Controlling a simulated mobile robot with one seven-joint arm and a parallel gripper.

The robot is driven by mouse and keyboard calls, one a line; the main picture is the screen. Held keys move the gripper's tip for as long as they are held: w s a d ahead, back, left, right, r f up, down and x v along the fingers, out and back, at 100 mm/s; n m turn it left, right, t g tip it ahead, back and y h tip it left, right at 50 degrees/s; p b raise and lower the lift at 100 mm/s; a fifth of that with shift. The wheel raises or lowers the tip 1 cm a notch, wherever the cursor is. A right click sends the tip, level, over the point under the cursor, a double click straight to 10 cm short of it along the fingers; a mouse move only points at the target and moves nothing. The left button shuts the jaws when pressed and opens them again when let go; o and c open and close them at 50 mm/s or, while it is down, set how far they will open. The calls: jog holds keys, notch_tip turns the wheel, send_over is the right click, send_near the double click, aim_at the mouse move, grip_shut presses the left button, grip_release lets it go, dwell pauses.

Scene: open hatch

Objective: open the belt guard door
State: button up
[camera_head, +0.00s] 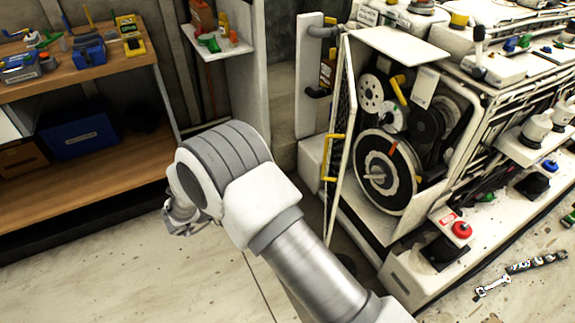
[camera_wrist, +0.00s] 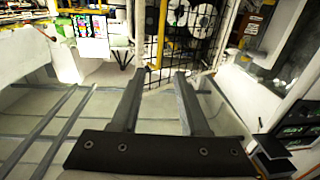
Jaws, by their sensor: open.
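The belt guard door (camera_head: 343,125) is a mesh panel in a pale frame at the left side of the belt housing (camera_head: 402,45). It stands swung out from the housing, seen nearly edge-on, with yellow fittings on it. Pulleys and wheels (camera_head: 385,170) show uncovered inside the housing. My gripper (camera_head: 183,224) is left of the door, well apart from it, partly hidden by my arm. In the wrist view my gripper (camera_wrist: 160,76) is open, with nothing between its fingers. The dark mesh of the door (camera_wrist: 190,50) and a yellow bar (camera_wrist: 162,30) show beyond the fingertips.
A wooden shelf unit (camera_head: 90,67) with tools and a blue box (camera_head: 78,134) stands at the left. A white post (camera_head: 309,75) stands behind the door. A red button box (camera_head: 460,229) sits at the machine's front right. The floor (camera_head: 110,260) at front left is clear.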

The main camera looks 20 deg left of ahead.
jog(key=shift+s+a, duration=0.25)
jog(key=shift+s, duration=0.05)
